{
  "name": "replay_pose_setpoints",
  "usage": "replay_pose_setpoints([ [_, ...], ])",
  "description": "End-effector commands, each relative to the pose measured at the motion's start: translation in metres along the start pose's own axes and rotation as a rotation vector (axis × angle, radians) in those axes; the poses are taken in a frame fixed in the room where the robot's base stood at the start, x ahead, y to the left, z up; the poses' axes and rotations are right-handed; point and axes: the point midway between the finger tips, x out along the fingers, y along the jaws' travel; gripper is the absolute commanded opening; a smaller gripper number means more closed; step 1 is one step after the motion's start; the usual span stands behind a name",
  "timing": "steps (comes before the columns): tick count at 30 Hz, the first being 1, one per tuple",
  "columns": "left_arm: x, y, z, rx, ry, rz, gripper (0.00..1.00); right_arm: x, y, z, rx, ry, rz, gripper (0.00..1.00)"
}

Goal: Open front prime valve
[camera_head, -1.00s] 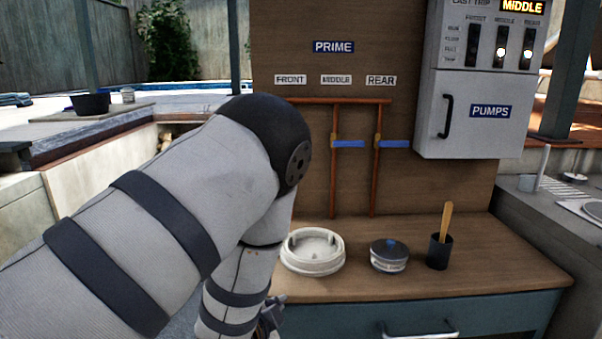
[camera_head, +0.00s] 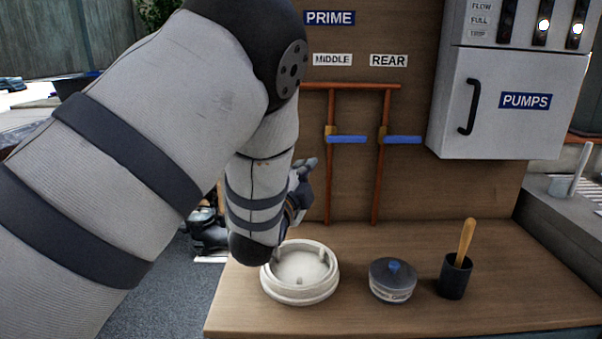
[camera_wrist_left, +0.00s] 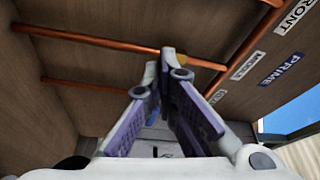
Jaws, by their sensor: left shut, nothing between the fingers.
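The front prime valve does not show in the head view, where my left arm covers that side of the board. The middle valve (camera_head: 346,139) and rear valve (camera_head: 402,139) show as blue level handles on copper pipes. My left gripper (camera_head: 306,170) is left of the middle pipe, partly hidden by my forearm. In the left wrist view its fingers (camera_wrist_left: 167,54) are shut and empty. A small brass fitting (camera_wrist_left: 184,59) on a copper pipe shows just beyond the tips. I cannot tell which valve it belongs to, or whether they touch.
The FRONT label (camera_wrist_left: 296,15) shows in the left wrist view. The grey PUMPS box (camera_head: 505,140) hangs at right.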

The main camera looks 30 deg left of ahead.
Motion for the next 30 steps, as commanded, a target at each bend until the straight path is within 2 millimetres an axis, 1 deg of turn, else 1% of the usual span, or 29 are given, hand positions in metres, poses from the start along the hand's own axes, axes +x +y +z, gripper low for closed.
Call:
replay_pose_setpoints([
  [1,0.012,0.004,0.002,0.000,-0.002,0.003,0.00,0.004,0.000,0.003,0.000,-0.013,0.000,0.00],
  [7,0.055,0.005,0.002,0.001,-0.002,0.005,0.00,0.012,0.000,0.008,0.000,-0.037,0.001,0.00],
  [10,0.047,0.000,0.019,0.000,-0.006,0.001,0.00,0.006,0.000,0.003,0.000,-0.016,0.000,0.00],
  [15,0.041,-0.001,0.035,0.000,-0.002,0.001,0.00,0.002,0.000,0.001,0.000,-0.006,0.000,0.00],
  [19,0.039,0.001,0.038,0.000,-0.001,0.001,0.00,0.002,0.000,0.001,0.000,-0.005,0.000,0.00],
  [26,0.039,0.001,0.039,0.000,-0.001,0.002,0.00,0.003,0.000,0.001,0.000,-0.006,0.000,0.00],
  [28,0.041,0.003,0.039,0.003,-0.001,0.004,0.00,0.004,0.000,0.002,0.000,-0.010,0.000,0.00],
  [30,0.047,0.007,0.039,0.014,-0.001,0.010,0.00,0.007,0.000,0.004,0.000,-0.021,0.001,0.00],
])
